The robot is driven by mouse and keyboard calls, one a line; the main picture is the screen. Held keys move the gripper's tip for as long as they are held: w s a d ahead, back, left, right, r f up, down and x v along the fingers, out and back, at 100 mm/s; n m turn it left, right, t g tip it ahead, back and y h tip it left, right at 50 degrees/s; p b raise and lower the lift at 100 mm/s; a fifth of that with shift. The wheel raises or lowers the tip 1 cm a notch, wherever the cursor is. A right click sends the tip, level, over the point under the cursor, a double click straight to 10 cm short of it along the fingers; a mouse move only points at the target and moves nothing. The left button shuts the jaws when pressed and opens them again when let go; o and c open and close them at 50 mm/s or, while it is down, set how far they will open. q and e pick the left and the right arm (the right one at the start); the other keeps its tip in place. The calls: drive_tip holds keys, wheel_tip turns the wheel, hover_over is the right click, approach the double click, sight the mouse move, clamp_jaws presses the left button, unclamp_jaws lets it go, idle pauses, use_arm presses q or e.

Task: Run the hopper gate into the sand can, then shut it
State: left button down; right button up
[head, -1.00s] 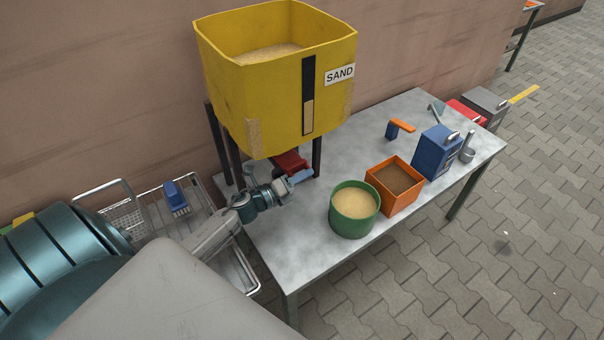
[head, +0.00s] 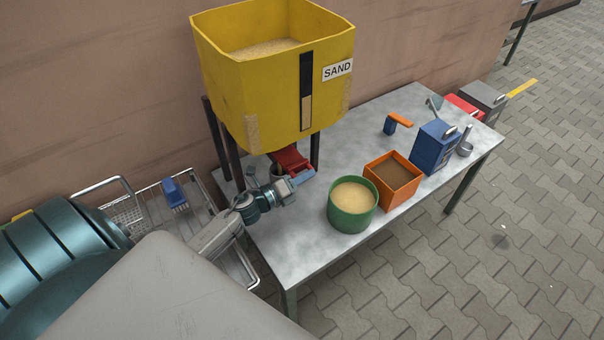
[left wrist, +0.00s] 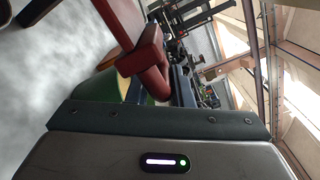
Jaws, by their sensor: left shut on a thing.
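The yellow sand hopper (head: 270,95) stands on dark legs at the back left of the table. Its red gate and chute (head: 291,160) show beneath it. My left gripper (head: 300,180) is at the red part below the hopper, shut on what looks like the gate's handle. In the left wrist view a red bar (left wrist: 150,62) lies close in front of the gripper. A small grey can-like thing (head: 277,171) shows partly under the chute, mostly hidden by my gripper; its fill cannot be seen. My right gripper is not in view.
A green tub (head: 352,207) of pale sand stands near the front edge. Beside it are an orange box (head: 392,182) with brown contents and a blue box (head: 434,147). A wire rack (head: 148,215) stands left of the table.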

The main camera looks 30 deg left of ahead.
use_arm(q)
drive_tip(key=c, duration=1.4)
unclamp_jaws()
drive_tip(key=shift+w+r, duration=0.1)
drive_tip(key=shift+r, duration=0.1)
drive_tip(key=shift+s+a+f+b, duration=0.15)
drive_tip(key=shift+s+f+b, duration=0.15)
drive_tip(key=shift+s, duration=0.2)
drive_tip(key=b+v, duration=0.3)
drive_tip(key=v, duration=0.7)
drive_tip(key=shift+r+b, duration=0.3)
drive_tip(key=shift+b, duration=0.05)
